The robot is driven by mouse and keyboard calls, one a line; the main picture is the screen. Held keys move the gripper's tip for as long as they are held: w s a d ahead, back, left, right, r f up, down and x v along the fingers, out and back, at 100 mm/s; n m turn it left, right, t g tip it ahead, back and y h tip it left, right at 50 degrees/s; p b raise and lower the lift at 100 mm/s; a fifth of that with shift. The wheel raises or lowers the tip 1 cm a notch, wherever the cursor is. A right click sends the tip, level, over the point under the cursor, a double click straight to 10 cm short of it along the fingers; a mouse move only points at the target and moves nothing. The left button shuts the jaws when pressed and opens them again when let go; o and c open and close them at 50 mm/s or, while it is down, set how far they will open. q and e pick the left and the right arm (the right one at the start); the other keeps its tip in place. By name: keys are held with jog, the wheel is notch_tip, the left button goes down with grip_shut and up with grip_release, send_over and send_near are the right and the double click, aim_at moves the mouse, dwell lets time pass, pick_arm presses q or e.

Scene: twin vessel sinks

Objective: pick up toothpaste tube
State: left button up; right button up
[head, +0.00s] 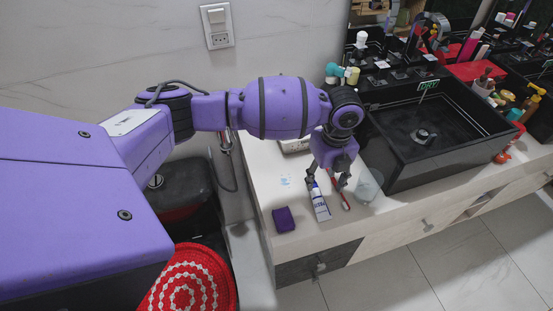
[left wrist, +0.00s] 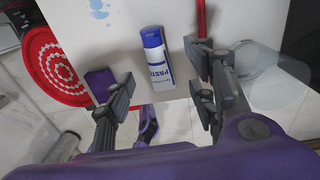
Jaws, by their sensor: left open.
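The toothpaste tube (head: 320,204), white with a blue end, lies on the white counter near its front edge. In the left wrist view the tube (left wrist: 156,58) shows its printed label and lies between the two fingers, apart from both. My left gripper (head: 327,181) is open and points down over the tube. It also shows in the left wrist view (left wrist: 161,84), with its fingers spread and nothing held. From these views I cannot tell its exact height above the counter. My right gripper is in neither view.
A red toothbrush (head: 341,193) lies close right of the tube, near the right finger. A purple block (head: 284,219) sits to the left. A clear glass (head: 369,188) stands further right, before the black sink (head: 440,125). The counter's front edge (head: 320,248) is close.

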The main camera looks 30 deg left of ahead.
aim_at(319, 199)
pick_arm(q)
jog(key=shift+s+f, duration=0.2)
jog(key=shift+s, duration=0.15)
jog(key=shift+s+f, duration=0.15)
jog(key=shift+s, duration=0.4)
jog(key=shift+s+d+f, duration=0.1)
jog(key=shift+s+f, duration=0.1)
jog(key=shift+f, duration=0.75)
jog(key=f, duration=0.3)
jog(key=shift+w+d, duration=0.1)
jog(key=shift+w, duration=0.25)
jog(key=shift+s+f, duration=0.1)
jog(key=shift+f, duration=0.4)
jog(key=c, duration=1.3)
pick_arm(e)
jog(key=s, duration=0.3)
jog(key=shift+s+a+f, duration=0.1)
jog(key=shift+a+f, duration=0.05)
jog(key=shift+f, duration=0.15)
